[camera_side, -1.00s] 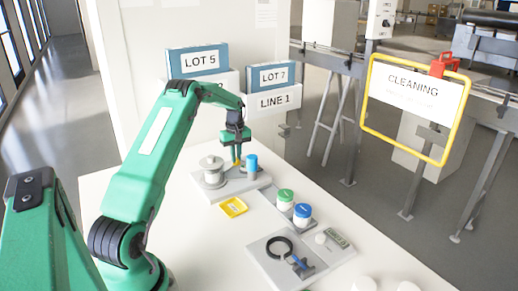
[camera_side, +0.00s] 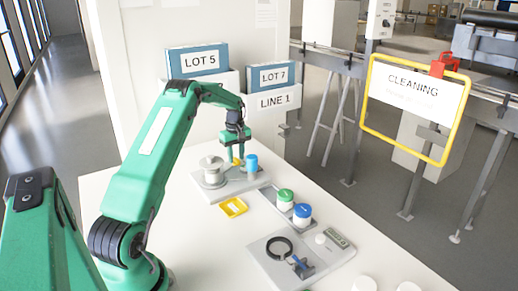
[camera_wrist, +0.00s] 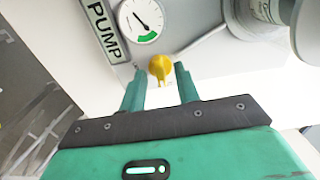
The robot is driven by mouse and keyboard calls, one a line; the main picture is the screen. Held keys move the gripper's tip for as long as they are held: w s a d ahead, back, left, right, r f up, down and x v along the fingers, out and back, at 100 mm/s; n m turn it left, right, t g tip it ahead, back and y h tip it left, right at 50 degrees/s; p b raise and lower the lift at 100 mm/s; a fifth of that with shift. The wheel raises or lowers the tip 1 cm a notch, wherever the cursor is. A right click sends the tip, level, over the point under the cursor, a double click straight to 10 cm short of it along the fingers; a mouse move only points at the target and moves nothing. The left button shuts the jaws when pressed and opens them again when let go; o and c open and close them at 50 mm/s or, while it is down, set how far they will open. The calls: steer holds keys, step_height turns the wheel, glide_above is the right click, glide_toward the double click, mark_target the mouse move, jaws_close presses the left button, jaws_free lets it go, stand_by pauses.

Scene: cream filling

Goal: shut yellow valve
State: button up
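The yellow valve (camera_wrist: 160,68) shows in the wrist view as a round knob with a short tab pointing down toward my gripper. It sits on the grey pump panel, beside a dial gauge and a PUMP label. My gripper (camera_wrist: 160,72) is open, with one green finger on each side of the knob. I see gaps between the fingers and the knob; contact is not visible. In the side view my gripper (camera_side: 239,155) points down over the pump base, and a small yellow part of the valve (camera_side: 236,161) shows by its fingertips.
A metal pot (camera_side: 212,170) stands left of my gripper and a blue cylinder (camera_side: 251,164) close to its right. A yellow tray (camera_side: 233,208), green-lidded jar (camera_side: 285,197) and blue-lidded jar (camera_side: 302,213) are nearer the camera. A grey plate holds a black ring (camera_side: 279,247).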

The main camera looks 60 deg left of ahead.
mark_target(236, 158)
steer(key=shift+r, duration=0.1)
steer(key=shift+r, duration=3.8)
steer(key=s+d+r+m+t+y, duration=0.1)
steer(key=s+d+r+m, duration=0.25)
steer(key=d+r, duration=0.65)
steer(key=s+d+r+m+t, duration=0.2)
steer(key=d+r+m, duration=0.35)
steer(key=d, duration=0.85)
steer(key=s+d+f+m+t+h, duration=0.1)
steer(key=s+d+f+m+t, duration=0.1)
steer(key=s+d+m, duration=0.7)
steer(key=s+d, duration=0.6)
steer(key=s, duration=0.2)
steer(key=shift+s+d+t, duration=0.25)
steer(key=shift+s+t, duration=0.05)
